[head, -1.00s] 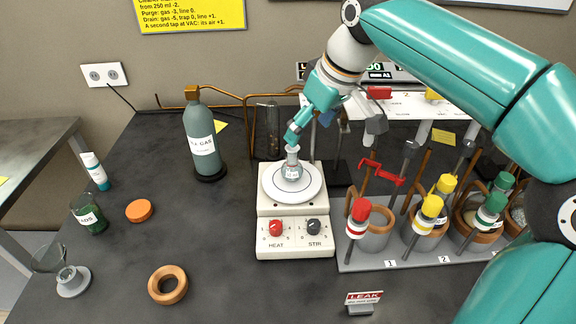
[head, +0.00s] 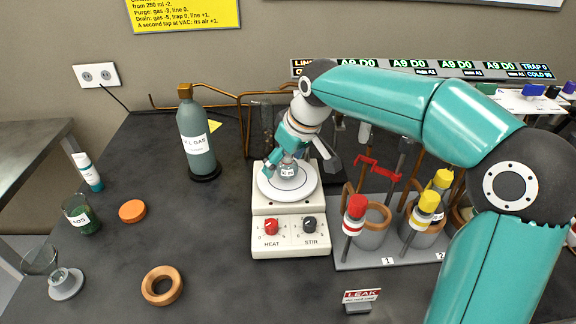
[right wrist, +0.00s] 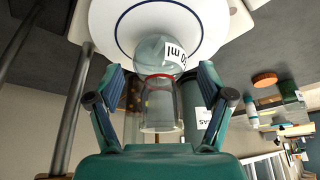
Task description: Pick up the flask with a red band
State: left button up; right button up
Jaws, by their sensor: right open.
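A small clear round flask (right wrist: 152,55) with a white label and a thin red band at its neck stands on the white plate (right wrist: 112,30) of the stirrer in the right wrist view. In the head view the flask (head: 287,171) is partly hidden by my right gripper (head: 280,165). In the right wrist view my right gripper (right wrist: 160,78) is open, with one finger on each side of the flask neck. Gaps show between the fingers and the glass. My left gripper is not in view.
The stirrer (head: 290,240) has HEAT and STIR knobs. A grey gas bottle (head: 194,140) and copper pipe stand behind it to the left. A rack (head: 350,262) with grey vessels and red and yellow-capped items is to the right.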

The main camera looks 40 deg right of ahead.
jog(key=shift+c, duration=0.3)
jog(key=c, duration=1.2)
jog(key=shift+r, duration=0.85)
notch_tip(320, 180, up, 2)
jog(key=shift+r, duration=0.1)
jog(key=s+a+b, duration=0.2)
jog(key=s+a, duration=0.7)
jog(key=s, duration=0.6)
jog(key=shift+s+a+f+b, duration=0.2)
jog(key=shift+f+b, duration=0.05)
jog(key=shift+b, duration=0.1)
